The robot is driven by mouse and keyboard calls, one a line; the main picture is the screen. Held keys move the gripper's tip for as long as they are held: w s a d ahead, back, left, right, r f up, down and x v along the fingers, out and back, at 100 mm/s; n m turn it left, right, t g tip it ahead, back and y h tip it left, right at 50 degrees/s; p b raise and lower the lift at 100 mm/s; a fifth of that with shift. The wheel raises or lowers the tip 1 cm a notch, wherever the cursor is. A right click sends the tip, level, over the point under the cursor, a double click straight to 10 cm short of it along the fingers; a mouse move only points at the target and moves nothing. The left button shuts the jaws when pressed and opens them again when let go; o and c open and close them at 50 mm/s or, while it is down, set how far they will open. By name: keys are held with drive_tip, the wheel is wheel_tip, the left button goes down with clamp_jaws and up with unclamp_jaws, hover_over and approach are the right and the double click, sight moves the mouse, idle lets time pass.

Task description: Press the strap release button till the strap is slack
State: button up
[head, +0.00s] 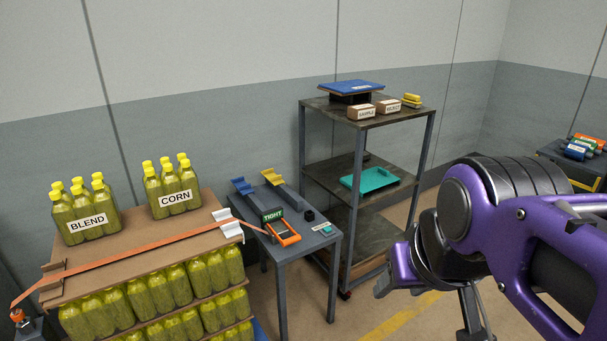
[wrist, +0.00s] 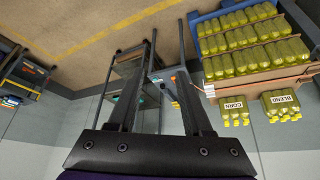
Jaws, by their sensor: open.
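An orange strap (head: 140,249) runs straight across the top of a bottle stack to an orange-framed device (head: 284,233) on a grey table. A green-lit display (head: 272,214) beside this device reads TIGHT. A small plate with a teal patch (head: 324,229) and a black block (head: 309,215) sit to its right; I cannot tell which part is the release button. My gripper (wrist: 166,35) is open and empty in the wrist view. Its fingers point toward the table area, well apart from it, and partly cover it. My purple arm is at the right of the head view.
BLEND (head: 87,221) and CORN (head: 174,197) bottle packs stand on the stack's cardboard top (head: 130,262). Blue and yellow brackets (head: 284,191) lie at the table's back. A metal shelf (head: 340,240) with a teal tray (head: 370,180) stands right of the table. Floor shows between shelf and arm.

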clamp_jaws()
idle(1.8)
